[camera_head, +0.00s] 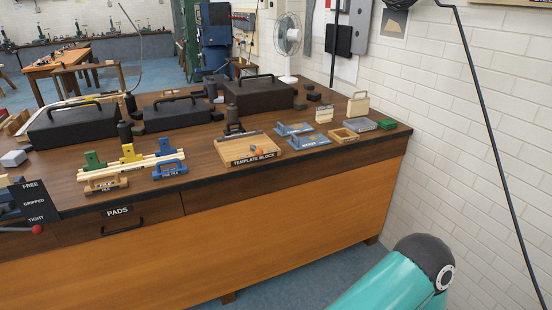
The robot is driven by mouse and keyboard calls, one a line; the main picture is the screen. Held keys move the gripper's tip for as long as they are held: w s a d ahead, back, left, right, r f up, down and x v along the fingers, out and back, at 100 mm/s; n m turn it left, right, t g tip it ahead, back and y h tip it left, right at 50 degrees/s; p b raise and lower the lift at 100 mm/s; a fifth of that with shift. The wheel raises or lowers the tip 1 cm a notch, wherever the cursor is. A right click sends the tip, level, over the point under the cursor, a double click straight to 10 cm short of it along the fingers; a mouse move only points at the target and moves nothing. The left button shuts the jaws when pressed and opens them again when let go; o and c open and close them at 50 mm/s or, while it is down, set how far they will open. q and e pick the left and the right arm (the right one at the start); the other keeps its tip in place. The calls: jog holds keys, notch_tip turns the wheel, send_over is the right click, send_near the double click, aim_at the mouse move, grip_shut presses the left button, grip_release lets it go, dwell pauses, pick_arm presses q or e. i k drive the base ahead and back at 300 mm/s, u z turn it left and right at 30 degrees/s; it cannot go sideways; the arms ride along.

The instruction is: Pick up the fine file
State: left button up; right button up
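A small blue rack (169,171) stands near the front edge of the workbench, left of the middle, with a label that seems to read "FINE FILE". Blue upright parts rise from it, and pale wooden bars (135,165) run across to its left. A wooden rack (106,185) with a label ending in "FILE" is to its left. Green (93,161) and yellow (129,154) upright pieces stand behind the bars. The file itself is too small to tell apart from the rack. Neither of my grippers is in view; only a teal arm link of mine shows at the lower right.
Black cases (168,114) stand behind the racks. The wooden template block (249,151) and blue trays (311,141) lie to the right. A vise (12,206) with a red-ended handle is at the left edge. Bare bench top lies between the blue rack and template block.

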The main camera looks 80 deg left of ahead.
aim_at(160, 174)
jog(key=z, duration=0.2)
jog(key=i, duration=0.2)
jog(key=u, duration=2.45)
jog(key=i, duration=0.15)
jog(key=u, duration=1.65)
jog(key=k, duration=0.35)
jog(key=u, duration=0.45)
jog(key=i, duration=1.45)
jog(key=z, duration=0.45)
